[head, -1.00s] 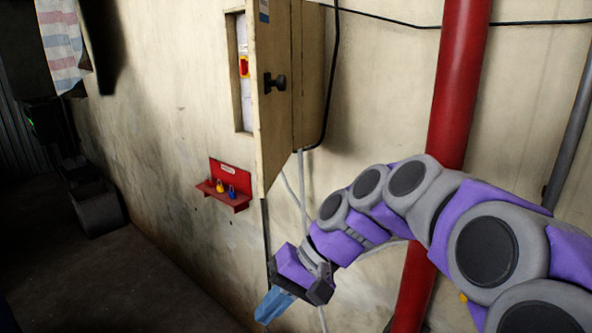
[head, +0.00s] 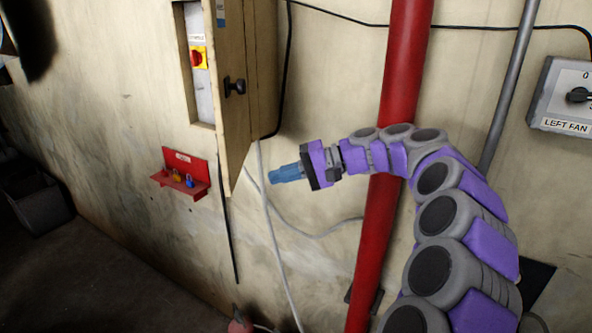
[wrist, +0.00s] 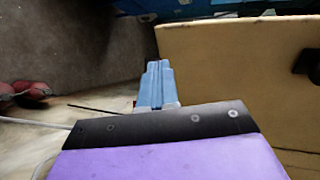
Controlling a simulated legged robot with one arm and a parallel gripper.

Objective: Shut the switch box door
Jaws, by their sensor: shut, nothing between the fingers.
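The switch box door (head: 236,120) is a beige panel standing open, swung out from the wall, with a black knob (head: 234,87) on it. Left of it, the box opening (head: 199,70) shows a red and yellow switch (head: 198,59). My gripper (head: 285,173) has blue fingers, shut and empty. It is to the right of the door's lower part, pointing left. In the wrist view, the door (wrist: 230,80) fills the right side, its knob (wrist: 306,62) at the right edge. The fingers (wrist: 157,84) lie just left of the panel's edge; contact cannot be told.
A red vertical pipe (head: 392,150) stands behind my arm. A red shelf with padlocks (head: 186,182) is on the wall left of the door. Cables (head: 268,215) hang below the box. A grey fan switch box (head: 562,97) is at the right.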

